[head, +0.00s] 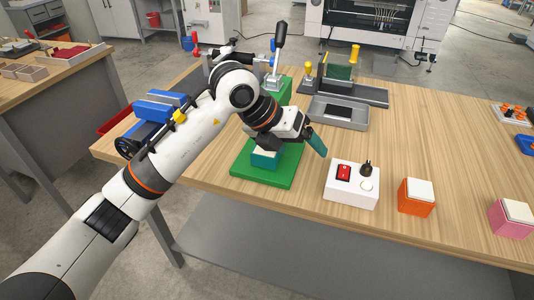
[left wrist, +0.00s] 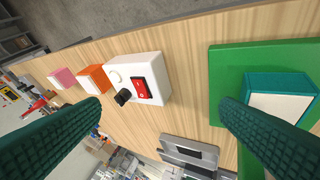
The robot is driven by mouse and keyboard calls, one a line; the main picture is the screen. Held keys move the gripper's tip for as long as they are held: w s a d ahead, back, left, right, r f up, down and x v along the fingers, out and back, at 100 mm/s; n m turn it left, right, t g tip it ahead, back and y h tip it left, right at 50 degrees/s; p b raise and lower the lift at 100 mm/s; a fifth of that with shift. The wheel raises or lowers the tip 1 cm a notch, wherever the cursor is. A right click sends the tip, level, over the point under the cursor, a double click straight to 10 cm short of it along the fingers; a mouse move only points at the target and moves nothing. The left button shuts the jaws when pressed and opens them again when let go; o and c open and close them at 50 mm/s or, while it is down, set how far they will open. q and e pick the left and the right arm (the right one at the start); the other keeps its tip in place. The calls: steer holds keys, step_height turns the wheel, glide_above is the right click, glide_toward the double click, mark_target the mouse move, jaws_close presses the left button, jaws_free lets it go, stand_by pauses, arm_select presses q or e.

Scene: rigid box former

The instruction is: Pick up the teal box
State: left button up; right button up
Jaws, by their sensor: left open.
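The teal box (head: 266,159) has a pale top and sits on the green base plate (head: 248,173) of a press-like fixture. My left gripper (head: 298,148) hangs over the plate's right side, close to the box and partly hiding it. Its dark green fingers are apart with nothing between them. In the left wrist view, the teal box (left wrist: 282,82) is at the right, partly behind the right-hand finger, and the open left gripper (left wrist: 160,106) points toward bare wood. I cannot tell whether a finger touches the box. My right gripper is not in view.
A white switch box (head: 351,186) with a red rocker and black knob stands just right of the gripper. Orange (head: 415,198) and pink (head: 510,219) boxes stand farther right. A grey fixture (head: 338,115) is behind.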

arm_select(q)
steer(key=w+a+r+n+t+y, duration=0.2)
steer(key=w+a+y, duration=0.25)
steer(key=a, duration=0.25)
steer(key=y+p, duration=0.1)
glide_above(264, 155)
steer(key=s, duration=0.2)
steer(key=f, duration=0.6)
steer(key=shift+w+a, duration=0.15)
steer(key=shift+a, duration=0.05)
steer(key=x, duration=0.3)
steer(key=p+x, duration=0.1)
steer(key=shift+a+f, duration=0.2)
steer(key=shift+f, duration=0.6)
steer(key=c, duration=1.2)
steer(key=shift+r, duration=0.15)
